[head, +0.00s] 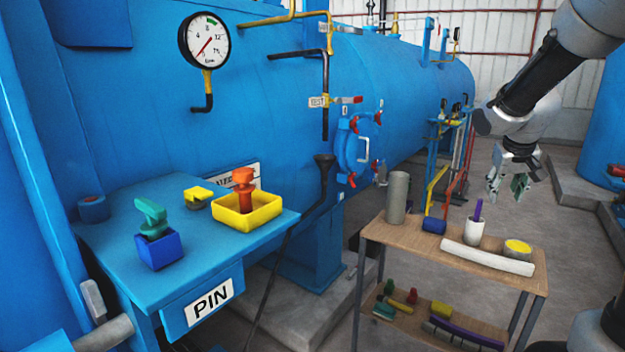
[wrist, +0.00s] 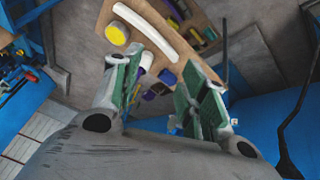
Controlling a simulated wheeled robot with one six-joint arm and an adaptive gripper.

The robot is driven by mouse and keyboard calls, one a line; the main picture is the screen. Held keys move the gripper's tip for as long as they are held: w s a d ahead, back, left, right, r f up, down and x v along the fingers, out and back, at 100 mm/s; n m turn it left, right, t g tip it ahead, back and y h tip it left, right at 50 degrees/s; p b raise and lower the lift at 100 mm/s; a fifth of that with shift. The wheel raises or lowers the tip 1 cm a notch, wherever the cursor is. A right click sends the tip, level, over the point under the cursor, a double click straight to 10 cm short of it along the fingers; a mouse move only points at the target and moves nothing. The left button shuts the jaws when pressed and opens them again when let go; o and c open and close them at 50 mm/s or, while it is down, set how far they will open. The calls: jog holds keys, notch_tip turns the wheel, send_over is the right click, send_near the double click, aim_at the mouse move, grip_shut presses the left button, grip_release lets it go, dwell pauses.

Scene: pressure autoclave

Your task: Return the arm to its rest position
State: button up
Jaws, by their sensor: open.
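My gripper (head: 508,187) hangs from my arm at the right of the head view, above and behind the wooden cart (head: 455,268). It is open and empty, with its fingers pointing down. In the wrist view, the two green-padded fingers of my gripper (wrist: 158,85) stand apart with nothing between them touching the pads. The cart's top (wrist: 190,22) shows beyond the fingers, well below them.
The cart holds a grey cylinder (head: 397,197), a blue piece (head: 434,225), a white cup (head: 474,231), a white bar (head: 487,257) and a yellow-topped pot (head: 517,248). A blue bench (head: 110,222) with a yellow tray (head: 225,222) adjoins the blue autoclave (head: 290,110) at left.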

jog(key=s+a+y, duration=0.1)
jog(key=s+a, duration=0.2)
jog(key=s, duration=0.6)
jog(key=s+a+r+n+y, duration=0.1)
jog(key=s+a, duration=0.3)
jog(key=s, duration=0.5)
jog(key=s+a+r+n, duration=0.1)
jog(key=s+a, duration=0.2)
jog(key=s, duration=0.6)
jog(key=shift+a+r+g+y, duration=0.15)
jog(key=shift+a+g+y, duration=0.15)
jog(key=shift+a+y, duration=0.1)
